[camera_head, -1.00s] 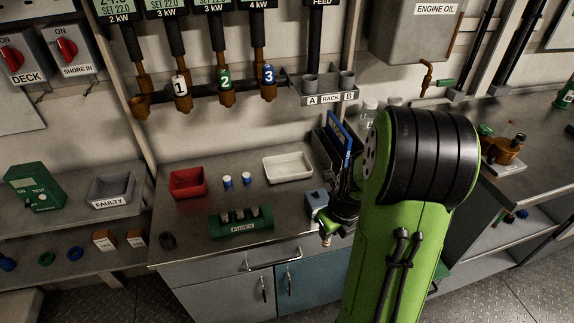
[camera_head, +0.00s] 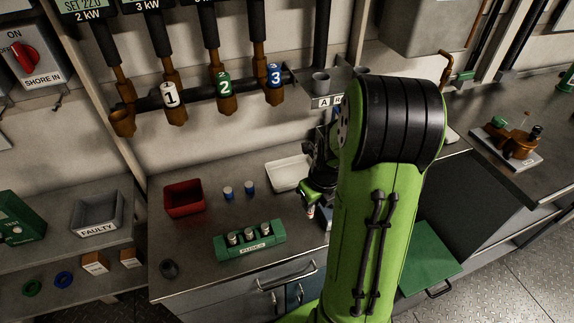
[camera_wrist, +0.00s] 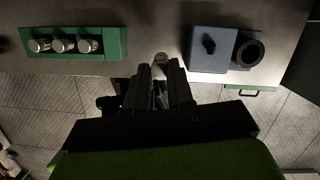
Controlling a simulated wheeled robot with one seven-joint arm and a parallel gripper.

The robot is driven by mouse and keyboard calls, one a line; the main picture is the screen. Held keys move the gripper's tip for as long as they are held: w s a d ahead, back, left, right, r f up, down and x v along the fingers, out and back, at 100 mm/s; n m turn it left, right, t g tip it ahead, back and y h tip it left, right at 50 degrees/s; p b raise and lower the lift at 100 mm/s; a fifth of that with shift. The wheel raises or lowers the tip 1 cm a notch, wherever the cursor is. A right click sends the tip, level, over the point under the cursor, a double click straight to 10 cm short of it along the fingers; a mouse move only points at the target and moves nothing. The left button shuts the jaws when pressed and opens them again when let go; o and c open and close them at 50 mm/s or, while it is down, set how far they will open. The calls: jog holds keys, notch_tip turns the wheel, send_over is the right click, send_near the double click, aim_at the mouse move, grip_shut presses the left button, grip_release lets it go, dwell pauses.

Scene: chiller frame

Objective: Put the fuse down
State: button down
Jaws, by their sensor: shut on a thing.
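My gripper (camera_wrist: 160,82) is shut on a fuse (camera_wrist: 161,58), and only the fuse's rounded end shows clearly beyond the fingertips in the wrist view. In the head view my gripper (camera_head: 311,206) is over the right part of the metal counter, partly behind my arm. The green fuse rack (camera_head: 222,253) holds three upright fuses and stands to the left of my gripper. The rack also shows at the upper left of the wrist view (camera_wrist: 121,45), apart from the held fuse.
A blue block (camera_wrist: 208,64) with a black knob and a round opening is right of my gripper. A red tray (camera_head: 184,211), two small blue-and-white cylinders (camera_head: 249,188) and a white tray (camera_head: 287,174) stand behind the rack. A grey FAULTY bin (camera_head: 98,227) is further left.

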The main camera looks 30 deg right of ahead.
jog(key=w+d+p, duration=0.1)
jog(key=w+d, duration=0.1)
jog(key=w, duration=0.7)
jog(key=w+d, duration=0.3)
jog(key=w, duration=0.6)
jog(key=f, duration=0.3)
jog(key=f+b, duration=0.1)
jog(key=f, duration=0.3)
jog(key=shift+s+a+f, duration=0.1)
jog(key=shift+a+f, duration=0.05)
jog(key=shift+a, duration=0.05)
jog(key=c, duration=1)
grip_release()
jog(key=p+v, duration=0.1)
jog(key=v, duration=1.1)
jog(key=shift+p, duration=0.3)
